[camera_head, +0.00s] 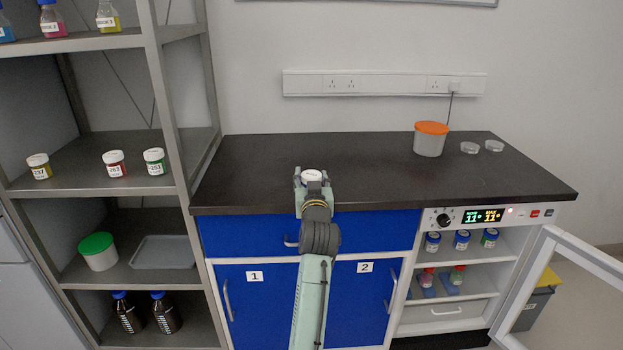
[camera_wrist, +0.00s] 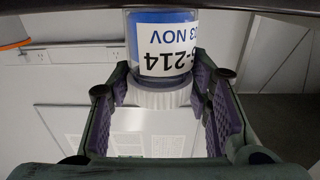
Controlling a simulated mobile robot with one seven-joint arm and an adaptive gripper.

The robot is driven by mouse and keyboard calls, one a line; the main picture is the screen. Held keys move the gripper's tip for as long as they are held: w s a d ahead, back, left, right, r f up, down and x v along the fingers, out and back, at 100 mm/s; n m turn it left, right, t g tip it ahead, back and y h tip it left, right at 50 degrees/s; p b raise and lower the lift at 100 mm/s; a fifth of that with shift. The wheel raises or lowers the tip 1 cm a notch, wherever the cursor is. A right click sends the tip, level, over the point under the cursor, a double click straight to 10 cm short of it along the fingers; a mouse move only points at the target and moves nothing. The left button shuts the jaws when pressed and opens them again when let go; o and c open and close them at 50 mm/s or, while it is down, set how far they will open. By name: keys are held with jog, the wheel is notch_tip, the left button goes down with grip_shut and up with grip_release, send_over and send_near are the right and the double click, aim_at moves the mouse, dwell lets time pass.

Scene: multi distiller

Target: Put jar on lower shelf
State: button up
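My gripper (camera_head: 313,181) is above the front edge of the dark counter, its fingers closed on a jar. The jar shows its white lid (camera_head: 312,175) from above. In the wrist view the jar (camera_wrist: 162,50) is clear with blue contents and a white label reading "214" and "03 NOV"; the finger pads of my gripper (camera_wrist: 162,92) press on both sides of its ribbed white lid.
The counter (camera_head: 260,170) is mostly clear. An orange-lidded tub (camera_head: 430,140) and two clear dishes stand at its back right. The cabinet's glass door (camera_head: 550,290) stands open at right. A metal rack at left holds jars (camera_head: 115,163), a green-lidded tub (camera_head: 99,252), a tray and brown bottles.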

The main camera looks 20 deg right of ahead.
jog(key=o, duration=0.4)
jog(key=shift+c, duration=0.2)
jog(key=shift+r, duration=0.3)
jog(key=b+v, duration=0.2)
jog(key=v, duration=1)
jog(key=shift+b, duration=0.3)
